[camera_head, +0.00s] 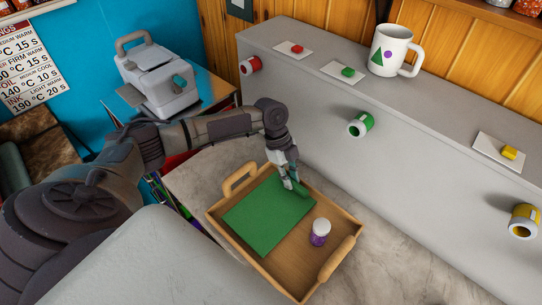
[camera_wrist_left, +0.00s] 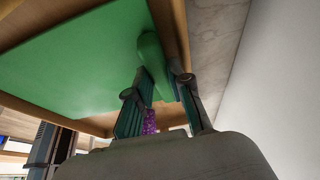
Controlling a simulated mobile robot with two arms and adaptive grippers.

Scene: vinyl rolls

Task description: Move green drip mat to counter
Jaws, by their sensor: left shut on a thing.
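The green drip mat (camera_head: 265,218) lies in a wooden tray (camera_head: 238,246) on the marble counter (camera_head: 375,268). A raised green grip (camera_wrist_left: 150,55) stands along its edge in the left wrist view. My left gripper (camera_head: 291,184) reaches down at the mat's far right edge. Its fingers (camera_wrist_left: 160,88) are shut on this raised part of the mat. The mat looks flat in the tray; whether it is lifted at all I cannot tell. My right gripper is not in view.
A jar with purple contents (camera_head: 320,232) stands in the tray right of the mat. The tray has raised handles (camera_head: 337,258). A grey ledge (camera_head: 425,150) with vinyl rolls (camera_head: 360,124) and a mug (camera_head: 390,50) rises behind. Bare marble lies right of the tray.

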